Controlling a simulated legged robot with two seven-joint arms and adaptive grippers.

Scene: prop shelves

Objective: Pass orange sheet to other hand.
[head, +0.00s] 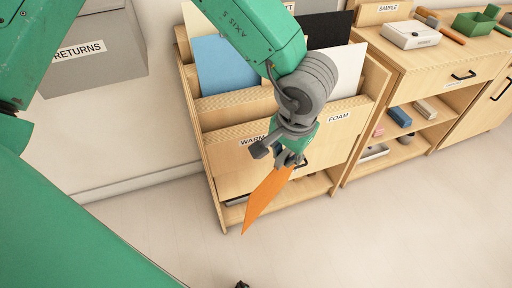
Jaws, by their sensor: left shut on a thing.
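The orange sheet (264,200) hangs tilted in the middle of the head view, seen nearly edge-on, in front of the wooden sheet rack. My left gripper (291,163) is shut on its upper end. The left arm comes in from the upper left and hides part of the rack. My right gripper does not show clearly; only a small dark piece, too little to identify, appears at the bottom edge.
The wooden rack (226,138) holds blue (226,66), black and white sheets, with labels reading WARM and FOAM. A grey RETURNS box (110,62) is at upper left. Shelves with small blocks stand at right. The floor (390,235) in front is clear.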

